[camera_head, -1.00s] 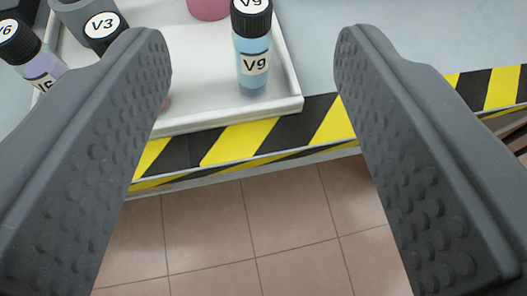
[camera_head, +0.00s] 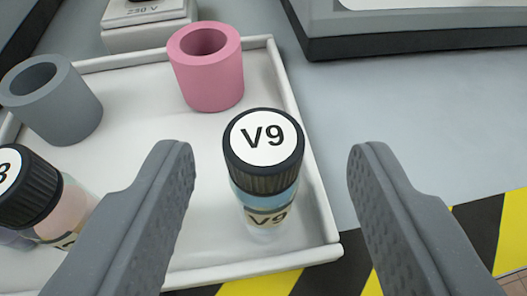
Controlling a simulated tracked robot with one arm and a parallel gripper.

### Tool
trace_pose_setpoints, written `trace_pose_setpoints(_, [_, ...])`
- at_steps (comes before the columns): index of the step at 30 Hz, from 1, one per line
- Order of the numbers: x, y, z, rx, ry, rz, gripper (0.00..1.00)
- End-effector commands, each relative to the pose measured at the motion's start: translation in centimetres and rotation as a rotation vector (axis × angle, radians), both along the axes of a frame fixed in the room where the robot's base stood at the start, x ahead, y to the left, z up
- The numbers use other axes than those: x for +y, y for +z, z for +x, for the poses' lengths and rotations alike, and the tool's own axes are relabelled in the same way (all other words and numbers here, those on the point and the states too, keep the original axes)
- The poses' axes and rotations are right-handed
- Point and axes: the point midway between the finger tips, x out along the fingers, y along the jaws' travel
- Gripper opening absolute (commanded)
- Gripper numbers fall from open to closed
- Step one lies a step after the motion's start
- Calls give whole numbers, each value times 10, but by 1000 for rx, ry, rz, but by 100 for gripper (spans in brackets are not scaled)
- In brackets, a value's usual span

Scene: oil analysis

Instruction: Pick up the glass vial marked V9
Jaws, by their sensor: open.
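The glass vial V9 (camera_head: 266,185) stands upright in the front right corner of a white tray (camera_head: 205,274). It has a black cap with a white V9 label on top, light blue contents and a V9 label on its side. My gripper (camera_head: 270,165) is open and empty. Its two fingers show left and right of the vial, with gaps on both sides. I cannot tell whether the fingertips are level with the vial or above it.
A pink hollow cylinder (camera_head: 207,72) and a grey one (camera_head: 54,103) stand in the tray. A black-capped vial (camera_head: 38,195) is at the left, partly behind my left finger. Grey equipment (camera_head: 420,28) is at the back right. Yellow-black tape (camera_head: 480,232) marks the table edge.

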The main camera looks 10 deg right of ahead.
Motion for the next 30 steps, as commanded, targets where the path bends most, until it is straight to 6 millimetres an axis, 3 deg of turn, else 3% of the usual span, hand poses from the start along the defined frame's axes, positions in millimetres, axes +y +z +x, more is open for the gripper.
trace_pose_setpoints(12, [-4,-14,43,0,1,0,49])
trace_pose_setpoints(20, [-4,-14,46,1,1,1,49])
trace_pose_setpoints(26, [-4,-13,46,1,1,1,1])
trace_pose_setpoints(30, [-3,-13,46,0,1,0,1])
